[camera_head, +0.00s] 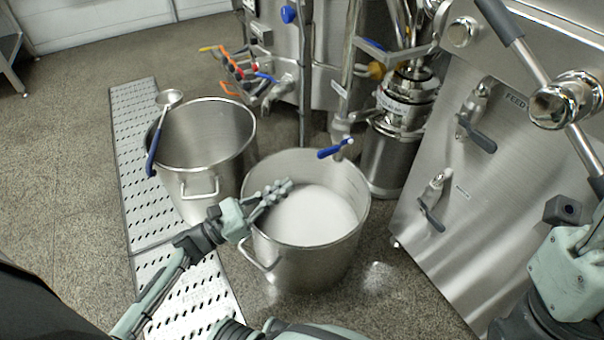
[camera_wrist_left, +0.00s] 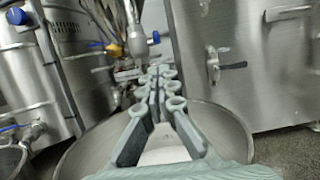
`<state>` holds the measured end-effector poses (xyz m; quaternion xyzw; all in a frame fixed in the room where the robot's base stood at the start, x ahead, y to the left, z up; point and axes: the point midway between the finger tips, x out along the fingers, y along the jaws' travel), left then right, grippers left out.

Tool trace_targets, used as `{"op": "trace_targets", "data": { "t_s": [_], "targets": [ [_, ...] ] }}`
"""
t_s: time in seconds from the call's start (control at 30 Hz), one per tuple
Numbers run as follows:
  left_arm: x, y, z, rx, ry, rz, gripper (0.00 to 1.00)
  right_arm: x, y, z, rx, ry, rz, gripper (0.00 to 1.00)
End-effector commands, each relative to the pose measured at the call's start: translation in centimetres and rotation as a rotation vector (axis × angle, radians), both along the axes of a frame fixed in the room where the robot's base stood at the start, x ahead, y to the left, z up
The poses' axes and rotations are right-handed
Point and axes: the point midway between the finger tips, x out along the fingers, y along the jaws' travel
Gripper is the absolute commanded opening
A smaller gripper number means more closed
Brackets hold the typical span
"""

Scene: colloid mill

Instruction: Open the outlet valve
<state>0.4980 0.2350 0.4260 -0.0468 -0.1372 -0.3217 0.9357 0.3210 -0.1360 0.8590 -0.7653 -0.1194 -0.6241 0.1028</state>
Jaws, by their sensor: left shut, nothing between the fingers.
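The outlet valve has a blue lever handle (camera_head: 335,149) at the foot of a vertical steel pipe, over the back rim of a steel pot (camera_head: 309,262). The pot holds white material. The blue handle (camera_wrist_left: 153,38) also shows in the left wrist view, beyond the fingertips and slightly above them. My left gripper (camera_head: 285,187) is shut and empty, over the left part of the pot, in front of and below the handle, apart from it. Its fingers (camera_wrist_left: 158,75) fill the middle of the wrist view. Part of my right gripper (camera_head: 572,272) shows at the lower right; its fingers are not clear.
A second steel pot (camera_head: 205,140) with a blue-handled ladle (camera_head: 169,98) stands at the left by a perforated floor grate (camera_head: 147,215). A steel panel (camera_head: 470,200) with dark-handled valves stands at the right. Steel tanks and pipes (camera_head: 405,105) stand behind. The floor at the left is clear.

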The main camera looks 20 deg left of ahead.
Motion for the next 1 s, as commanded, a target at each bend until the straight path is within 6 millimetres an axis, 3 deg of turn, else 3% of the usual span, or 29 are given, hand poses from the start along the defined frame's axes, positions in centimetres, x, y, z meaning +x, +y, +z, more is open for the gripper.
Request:
{"op": "trace_targets", "data": {
  "t_s": [0.5,1.0],
  "targets": [
    [6.3,-5.0,2.5,-0.002,-0.001,-0.001,0.0,0.0,0.0,0.0,0.001,0.003,0.0,0.4],
    [7.0,-5.5,2.7,-0.001,0.001,0.0,0.0,0.0,0.0,0.0,0.002,0.005,0.0,0.4]
  ]
}}
